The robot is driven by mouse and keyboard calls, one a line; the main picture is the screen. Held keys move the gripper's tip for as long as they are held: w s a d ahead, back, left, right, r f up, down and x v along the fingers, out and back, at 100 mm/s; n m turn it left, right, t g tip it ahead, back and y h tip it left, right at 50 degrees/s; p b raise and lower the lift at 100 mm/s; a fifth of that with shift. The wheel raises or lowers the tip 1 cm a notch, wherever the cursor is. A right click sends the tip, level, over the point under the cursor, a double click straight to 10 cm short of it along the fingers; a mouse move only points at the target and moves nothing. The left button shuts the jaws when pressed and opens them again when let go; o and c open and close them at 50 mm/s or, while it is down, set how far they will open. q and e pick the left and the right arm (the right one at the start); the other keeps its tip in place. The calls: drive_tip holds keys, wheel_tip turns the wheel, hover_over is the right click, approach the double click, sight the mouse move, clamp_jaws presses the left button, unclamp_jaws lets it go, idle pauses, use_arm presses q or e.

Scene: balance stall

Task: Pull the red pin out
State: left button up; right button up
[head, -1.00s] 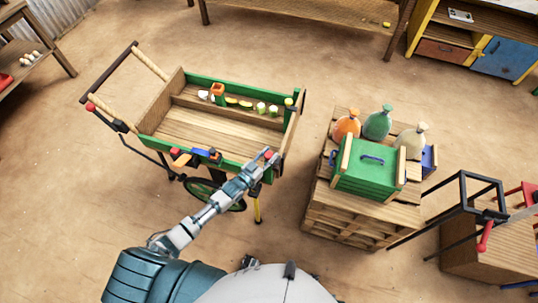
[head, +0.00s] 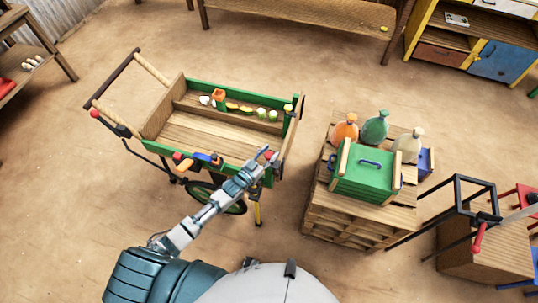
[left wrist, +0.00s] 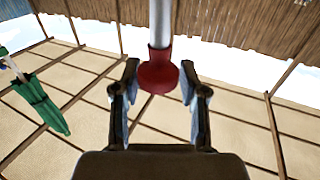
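The red pin (left wrist: 158,76) shows in the left wrist view as a flared red head on a pale metal rod running up out of the frame. In the head view my left gripper (head: 266,153) is at the near right corner of the green-and-wood cart (head: 220,131). The red head is mostly hidden there by the fingers. My right gripper is in neither view.
A wooden crate stack (head: 358,218) on the right bears a green box (head: 368,173) and three flasks in orange, green and cream. A black-framed stand (head: 474,206) is farther right. Bare floor lies between cart and crates.

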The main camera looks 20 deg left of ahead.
use_arm(q)
drive_tip(key=shift+o, duration=0.7)
drive_tip(key=shift+s+f, duration=0.15)
drive_tip(key=shift+s+a+f, duration=0.1)
drive_tip(key=shift+s+f, duration=0.05)
drive_tip(key=shift+s, duration=0.05)
drive_tip(key=v, duration=1.1)
drive_tip(key=shift+s+a, duration=0.2)
drive_tip(key=shift+s, duration=0.05)
